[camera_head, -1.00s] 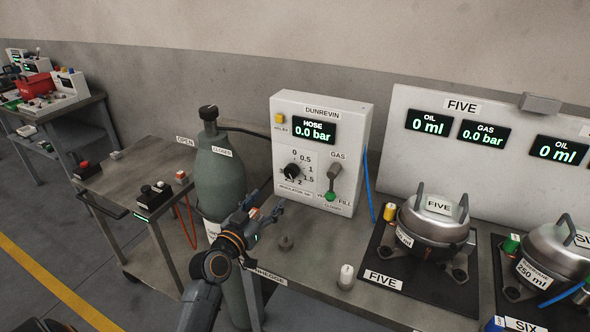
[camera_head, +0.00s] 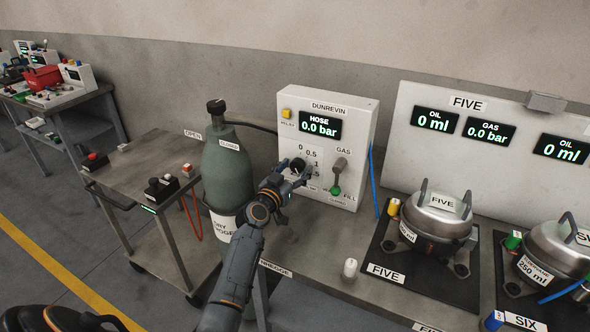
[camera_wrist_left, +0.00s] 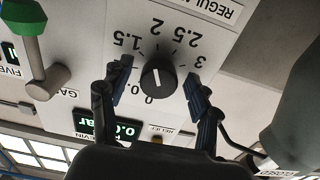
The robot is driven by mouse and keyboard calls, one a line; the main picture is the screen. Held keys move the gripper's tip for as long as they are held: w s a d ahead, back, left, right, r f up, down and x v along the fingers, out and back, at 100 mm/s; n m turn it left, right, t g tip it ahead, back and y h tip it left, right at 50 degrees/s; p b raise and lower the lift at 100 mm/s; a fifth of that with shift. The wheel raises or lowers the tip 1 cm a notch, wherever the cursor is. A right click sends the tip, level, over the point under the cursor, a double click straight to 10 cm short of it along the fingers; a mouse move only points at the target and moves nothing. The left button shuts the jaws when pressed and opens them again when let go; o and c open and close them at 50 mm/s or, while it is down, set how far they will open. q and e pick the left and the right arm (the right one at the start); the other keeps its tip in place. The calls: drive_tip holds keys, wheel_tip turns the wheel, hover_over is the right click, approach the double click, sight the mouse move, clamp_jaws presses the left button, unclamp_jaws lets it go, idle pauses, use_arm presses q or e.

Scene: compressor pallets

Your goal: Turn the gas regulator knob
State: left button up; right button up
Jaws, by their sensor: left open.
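The black regulator knob (camera_wrist_left: 158,78) sits on the white Dunrevin panel (camera_head: 350,115), ringed by a printed scale. In the left wrist view the panel appears upside down. My left gripper (camera_head: 299,172) is in front of the knob and partly covers it in the head view. In the left wrist view its two fingers (camera_wrist_left: 158,88) are spread apart, one on each side of the knob, with gaps between them and it. The hose display (camera_head: 320,125) reads 0.0 bar. My right gripper is not in view.
The gas lever with its green handle (camera_head: 335,190) is just right of the knob, and the yellow relief button (camera_head: 287,114) is above it. A grey-green gas cylinder (camera_head: 227,170) stands left of the panel. A white cap-like piece (camera_head: 350,268) stands on the bench in front.

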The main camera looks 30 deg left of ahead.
use_arm(q)
drive_tip(key=c, duration=1.2)
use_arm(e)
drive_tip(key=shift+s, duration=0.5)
